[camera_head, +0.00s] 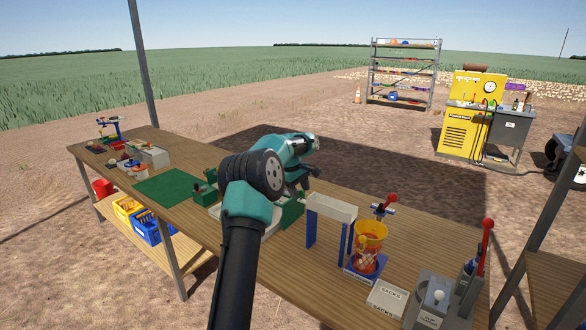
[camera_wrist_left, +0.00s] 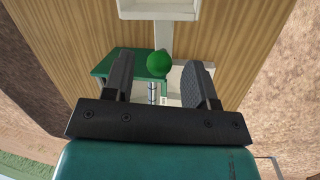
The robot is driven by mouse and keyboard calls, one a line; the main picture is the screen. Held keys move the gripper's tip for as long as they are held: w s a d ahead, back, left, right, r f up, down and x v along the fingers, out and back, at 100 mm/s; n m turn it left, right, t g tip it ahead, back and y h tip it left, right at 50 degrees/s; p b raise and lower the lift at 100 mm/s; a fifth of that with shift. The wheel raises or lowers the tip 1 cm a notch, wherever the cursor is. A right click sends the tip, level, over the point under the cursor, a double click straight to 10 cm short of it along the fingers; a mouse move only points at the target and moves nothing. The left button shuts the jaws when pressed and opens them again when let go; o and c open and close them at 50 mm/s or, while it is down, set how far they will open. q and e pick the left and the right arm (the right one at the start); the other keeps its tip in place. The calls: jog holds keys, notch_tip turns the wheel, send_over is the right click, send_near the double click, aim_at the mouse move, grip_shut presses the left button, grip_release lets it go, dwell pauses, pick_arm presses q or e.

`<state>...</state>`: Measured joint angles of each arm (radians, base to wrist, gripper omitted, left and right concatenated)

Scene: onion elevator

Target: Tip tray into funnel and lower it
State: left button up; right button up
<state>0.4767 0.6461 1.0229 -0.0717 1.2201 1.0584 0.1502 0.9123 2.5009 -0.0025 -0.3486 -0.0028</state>
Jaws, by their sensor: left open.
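The pale tray (camera_head: 332,207) rests level on blue posts on the workbench, beside the yellow-orange funnel (camera_head: 370,232) at its right. A pale tray end (camera_wrist_left: 158,10) shows at the top of the left wrist view. My left gripper (camera_head: 298,190) is over the green device left of the tray. In the left wrist view its open fingers (camera_wrist_left: 160,75) stand on both sides of a round green knob (camera_wrist_left: 159,61) on a metal rod, with gaps on both sides. Whether the fingers reach the knob's depth is unclear. My right gripper is not in view.
A box marked SACKS (camera_head: 387,298) and a grey device with a red-knobbed lever (camera_head: 487,225) stand at the bench's right end. A green mat (camera_head: 168,187) and small bins lie at the left. Bare bench top (camera_head: 300,265) is in front of the tray.

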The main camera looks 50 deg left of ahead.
pick_arm(q)
jog(key=v, duration=1.6)
jog(key=shift+r, duration=0.25)
jog(key=shift+d, duration=0.1)
